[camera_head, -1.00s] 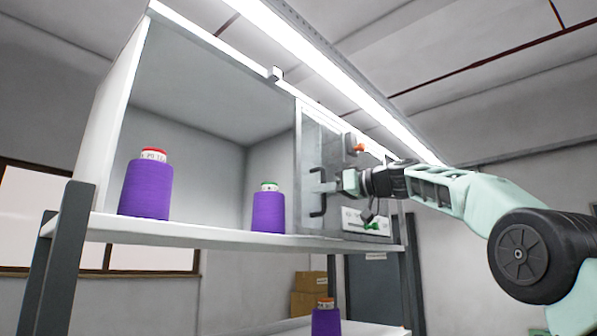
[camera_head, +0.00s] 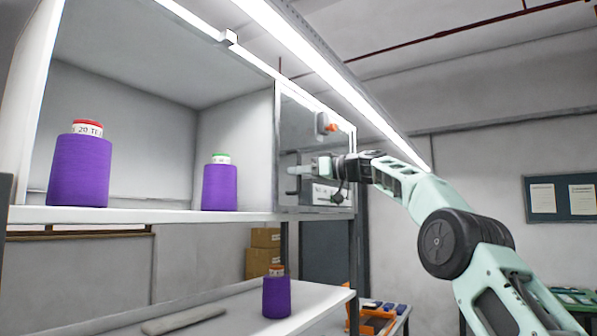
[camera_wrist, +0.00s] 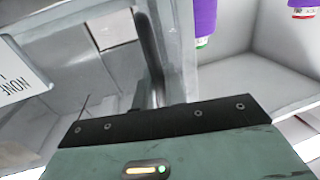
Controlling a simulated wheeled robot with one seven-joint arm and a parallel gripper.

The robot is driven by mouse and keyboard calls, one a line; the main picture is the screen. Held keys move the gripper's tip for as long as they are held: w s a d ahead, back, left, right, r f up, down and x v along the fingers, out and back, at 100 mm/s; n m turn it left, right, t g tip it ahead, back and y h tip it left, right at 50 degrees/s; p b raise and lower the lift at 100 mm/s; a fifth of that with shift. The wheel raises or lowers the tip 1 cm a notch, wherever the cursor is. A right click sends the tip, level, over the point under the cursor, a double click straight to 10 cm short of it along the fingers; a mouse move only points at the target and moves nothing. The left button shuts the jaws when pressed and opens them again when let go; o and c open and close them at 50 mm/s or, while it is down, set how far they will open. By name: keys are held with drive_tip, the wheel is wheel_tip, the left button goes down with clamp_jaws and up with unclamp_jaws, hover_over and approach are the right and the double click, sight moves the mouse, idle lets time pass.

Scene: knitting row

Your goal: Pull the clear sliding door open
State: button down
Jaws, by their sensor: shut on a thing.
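The clear sliding door (camera_head: 300,115) is a see-through framed panel at the right part of the white cabinet. The cabinet's left and middle stand uncovered. A dark bracket handle (camera_head: 291,185) sticks out near the door's left edge. My gripper (camera_head: 303,170) reaches in from the right and is shut on the handle. Its fingers partly cover the handle. In the wrist view, the gripper body (camera_wrist: 165,140) fills the bottom, with the grey door frame (camera_wrist: 182,45) just beyond; the grip itself is not clear there.
Purple thread cones, a red-topped one (camera_head: 78,172) and a green-topped one (camera_head: 220,187), stand on the cabinet floor. Another cone (camera_head: 277,297) stands on the lower shelf (camera_head: 225,310). A long bright lamp (camera_head: 320,75) runs above the cabinet. Cardboard boxes (camera_head: 262,255) are behind.

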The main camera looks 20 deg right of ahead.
drive_tip(key=c, duration=1.6)
unclamp_jaws()
drive_tip(key=shift+a, duration=0.1)
drive_tip(key=shift+o, duration=0.2)
drive_tip(key=shift+s, duration=0.1)
drive_tip(key=b+v, duration=0.7)
drive_tip(key=v, duration=1)
drive_tip(key=shift+r, duration=0.1)
